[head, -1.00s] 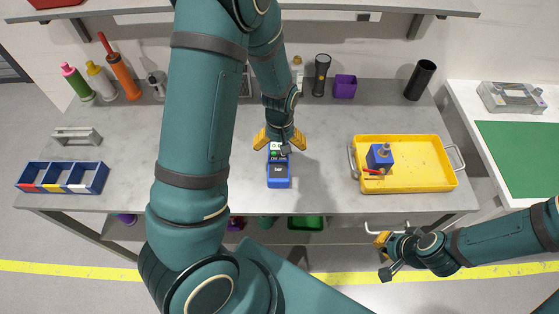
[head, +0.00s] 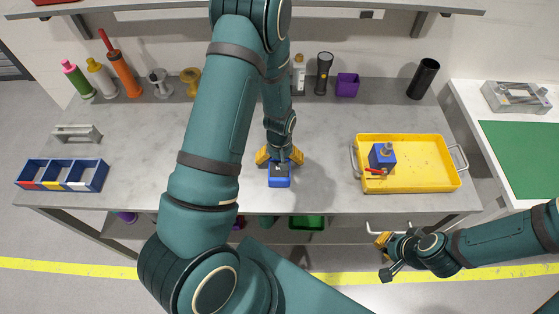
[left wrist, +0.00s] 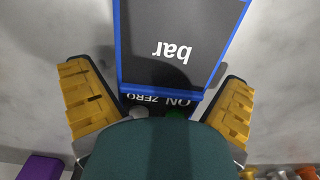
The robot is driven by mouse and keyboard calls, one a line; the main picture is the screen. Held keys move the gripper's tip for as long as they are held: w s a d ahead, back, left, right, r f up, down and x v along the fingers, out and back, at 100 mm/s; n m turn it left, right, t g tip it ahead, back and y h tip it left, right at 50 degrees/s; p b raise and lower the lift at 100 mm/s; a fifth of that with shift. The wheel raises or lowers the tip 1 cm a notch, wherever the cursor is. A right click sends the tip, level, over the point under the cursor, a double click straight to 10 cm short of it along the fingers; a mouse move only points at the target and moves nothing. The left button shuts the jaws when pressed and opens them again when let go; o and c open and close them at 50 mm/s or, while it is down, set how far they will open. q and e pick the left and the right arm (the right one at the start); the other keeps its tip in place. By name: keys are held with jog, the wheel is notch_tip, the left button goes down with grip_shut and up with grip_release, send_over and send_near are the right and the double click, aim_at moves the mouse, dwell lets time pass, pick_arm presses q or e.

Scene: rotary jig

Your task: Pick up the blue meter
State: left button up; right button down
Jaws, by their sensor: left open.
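The blue meter (head: 279,181) lies on the grey table near its front edge, in the middle of the head view. Its upper part is hidden under my left gripper (head: 279,158). In the left wrist view the meter (left wrist: 180,45) shows a dark screen reading "bar", a blue frame and "ON" and "ZERO" labels. My left gripper (left wrist: 160,105) is open, with one yellow finger on each side of the meter and gaps between. My right gripper (head: 384,258) hangs in front of the table, away from the meter; its jaw state is unclear.
A yellow tray (head: 430,185) holding a blue block (head: 382,156) stands right of the meter. A blue divided bin (head: 62,188) is at the left. Bottles, a torch (head: 323,72) and a purple box (head: 346,85) line the back. Table around the meter is clear.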

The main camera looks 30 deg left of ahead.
pick_arm(q)
jog(key=c, duration=1.3)
jog(key=shift+o, duration=0.2)
jog(key=shift+r, duration=0.1)
